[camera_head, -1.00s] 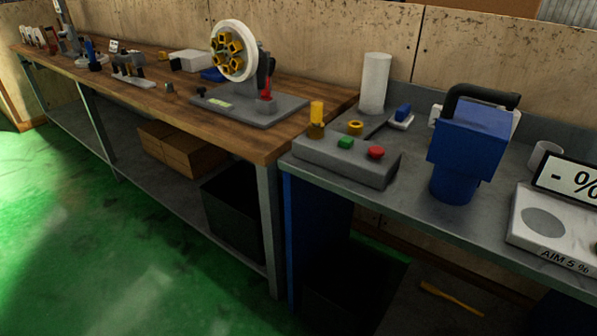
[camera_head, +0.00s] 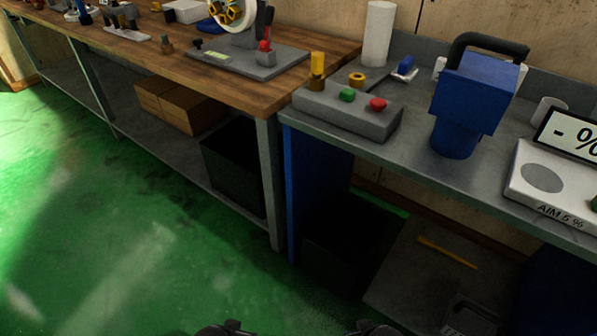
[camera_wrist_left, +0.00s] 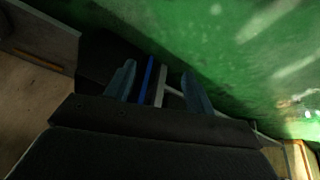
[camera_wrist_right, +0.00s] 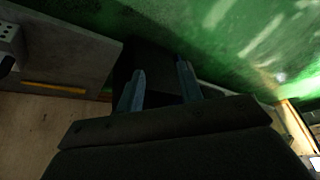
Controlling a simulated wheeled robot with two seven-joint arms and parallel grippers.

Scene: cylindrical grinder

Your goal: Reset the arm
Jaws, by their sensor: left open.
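My left gripper (camera_wrist_left: 160,78) is open, with its two fingers apart and nothing between them. Beyond it in the left wrist view are a blue post and a grey post of the benches. My right gripper (camera_wrist_right: 160,68) is also open and empty, with a dark bin behind its fingers in the right wrist view. Both grippers hang in free space in front of the benches, over the green floor (camera_head: 130,220). In the head view only two dark parts of mine show at the bottom edge, and the fingers are not visible there.
A wooden bench (camera_head: 180,70) holds a wheel-like device. The grey bench at right carries a button box (camera_head: 345,115), a blue device (camera_head: 470,100) and a white scale (camera_head: 545,185). Dark bins (camera_head: 232,170) and cardboard boxes (camera_head: 180,102) sit below. The floor at left is clear.

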